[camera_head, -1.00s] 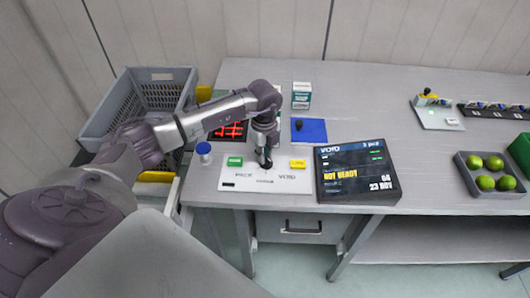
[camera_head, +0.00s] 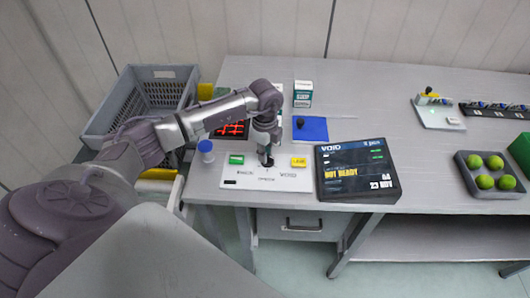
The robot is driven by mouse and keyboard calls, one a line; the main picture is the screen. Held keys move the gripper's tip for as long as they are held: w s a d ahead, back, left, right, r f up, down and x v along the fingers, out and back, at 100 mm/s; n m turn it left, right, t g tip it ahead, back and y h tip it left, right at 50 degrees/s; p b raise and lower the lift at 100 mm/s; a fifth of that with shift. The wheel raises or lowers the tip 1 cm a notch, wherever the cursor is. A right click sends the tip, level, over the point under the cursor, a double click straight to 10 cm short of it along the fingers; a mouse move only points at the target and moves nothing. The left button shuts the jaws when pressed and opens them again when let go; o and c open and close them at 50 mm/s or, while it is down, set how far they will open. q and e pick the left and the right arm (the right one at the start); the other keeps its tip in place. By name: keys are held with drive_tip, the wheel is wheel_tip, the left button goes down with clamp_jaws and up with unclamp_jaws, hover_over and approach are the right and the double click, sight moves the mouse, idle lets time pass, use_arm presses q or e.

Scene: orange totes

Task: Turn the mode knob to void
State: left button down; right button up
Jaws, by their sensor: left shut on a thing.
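The mode knob (camera_head: 267,164) is a small dark knob on a white control panel (camera_head: 240,183). The panel carries printed labels along its front edge, with VOID at the right. A green button (camera_head: 236,159) sits left of the knob and a yellow button (camera_head: 299,161) sits right of it. My left gripper (camera_head: 266,158) points down and is shut on the knob, hiding most of it, so I cannot tell where its pointer faces. My right gripper is not in view.
A grey crate (camera_head: 106,113) stands left of the table. A blue-capped bottle (camera_head: 206,148), a blue pad (camera_head: 310,129) and a small white-green box (camera_head: 303,94) surround the panel. A grey tray (camera_head: 473,189) with green fruit is at the right.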

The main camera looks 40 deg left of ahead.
use_arm(q)
drive_tip(key=shift+w+r, duration=0.1)
drive_tip(key=c, duration=1.2)
unclamp_jaws()
drive_tip(key=shift+o, duration=0.2)
wheel_tip(320, 180, up, 12)
